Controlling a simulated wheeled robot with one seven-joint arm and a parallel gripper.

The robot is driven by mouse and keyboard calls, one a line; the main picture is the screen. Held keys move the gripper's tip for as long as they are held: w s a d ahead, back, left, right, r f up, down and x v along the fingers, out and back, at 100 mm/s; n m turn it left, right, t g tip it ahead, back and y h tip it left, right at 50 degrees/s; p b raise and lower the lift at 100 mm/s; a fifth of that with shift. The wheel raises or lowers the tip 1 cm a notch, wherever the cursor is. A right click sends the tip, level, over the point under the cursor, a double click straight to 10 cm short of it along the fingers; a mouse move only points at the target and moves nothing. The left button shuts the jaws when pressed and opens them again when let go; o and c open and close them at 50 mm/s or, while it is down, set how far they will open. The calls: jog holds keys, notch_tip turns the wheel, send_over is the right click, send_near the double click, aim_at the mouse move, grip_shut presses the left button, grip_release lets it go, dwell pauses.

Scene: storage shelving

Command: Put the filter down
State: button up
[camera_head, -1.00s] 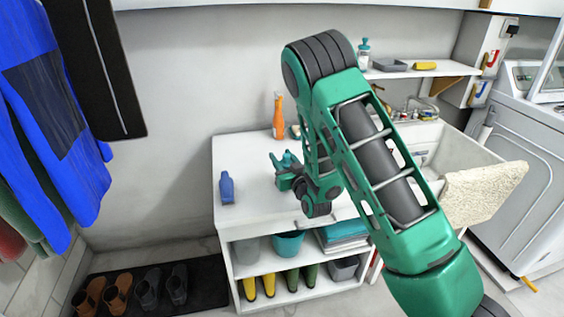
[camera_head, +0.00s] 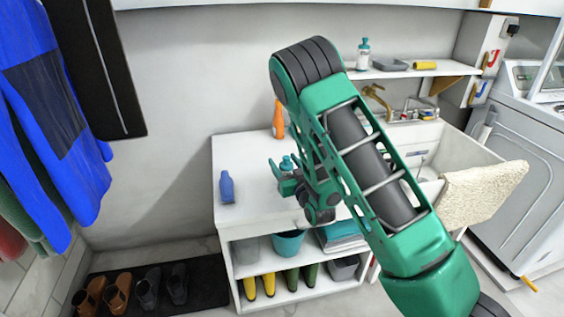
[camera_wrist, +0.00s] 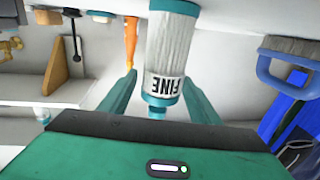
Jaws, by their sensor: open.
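The filter (camera_wrist: 172,52) is a white pleated cylinder with teal end caps and the word FINE on it. The wrist view is upside down; in it the filter is upright, its lower end at the white counter (camera_head: 245,168). My gripper (camera_wrist: 162,92) is open, with one teal finger on each side of the filter and visible gaps between. In the head view my gripper (camera_head: 283,178) is low over the counter, and only the filter's teal top (camera_head: 287,162) shows; my arm hides much of the area around it.
An orange bottle (camera_head: 278,121) stands at the back of the counter. A blue-handled brush (camera_wrist: 290,75) is close by, left of my gripper in the head view (camera_head: 227,187). The sink (camera_head: 455,155) is to the right. Counter room is clear between the brush and my gripper.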

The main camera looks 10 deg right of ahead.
aim_at(290, 170)
jog(key=s, duration=0.3)
jog(key=s+d, duration=0.1)
jog(key=s, duration=0.6)
jog(key=shift+d, duration=0.35)
jog(key=d+r+m+g+h, duration=0.1)
jog(key=d+m+g+h, duration=0.3)
jog(key=d, duration=0.6)
jog(key=s+d+r+g+h, duration=0.1)
jog(key=s+d+r+g, duration=0.1)
jog(key=s+d+g, duration=0.5)
jog(key=s+r+m+g, duration=0.1)
jog(key=s+r+g, duration=0.1)
jog(key=s, duration=0.8)
jog(key=s+d+r+m+g+y, duration=0.1)
jog(key=s+r, duration=0.3)
jog(key=s, duration=0.7)
jog(key=s+d+r+m+g+y, duration=0.1)
jog(key=s+r+m+g, duration=0.1)
jog(key=s, duration=0.8)
jog(key=shift+s+r+g, duration=0.15)
jog(key=shift+r+g, duration=0.6)
jog(key=shift+g, duration=0.15)
jog(key=shift+d, duration=0.15)
